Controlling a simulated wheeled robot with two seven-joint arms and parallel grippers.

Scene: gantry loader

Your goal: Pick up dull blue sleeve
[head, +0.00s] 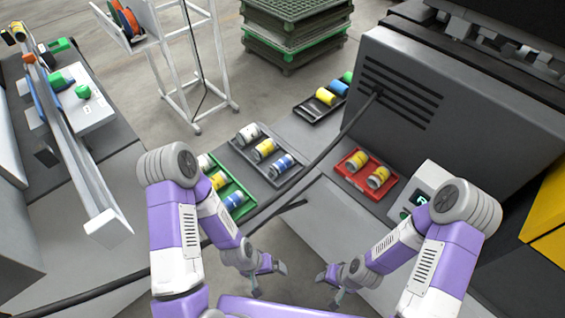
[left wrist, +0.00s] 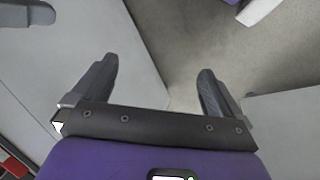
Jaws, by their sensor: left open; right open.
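Several blue sleeves lie on their sides in trays in the head view. One blue sleeve (head: 235,201) is in the green tray (head: 246,213), one blue and white sleeve (head: 283,162) is in the dark grey tray (head: 271,180), and one blue sleeve (head: 339,88) is in the black tray (head: 310,115). I cannot tell which is the dull blue one. My left gripper (head: 270,281) is open and empty, low in front of the trays; its spread fingers also show in the left wrist view (left wrist: 155,78). My right gripper (head: 328,288) is open and empty, to its right.
A red tray (head: 350,181) holds two yellow sleeves beside a small panel (head: 430,182). A grey machine housing (head: 455,115) stands right. A white rail (head: 80,150) and bench are left.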

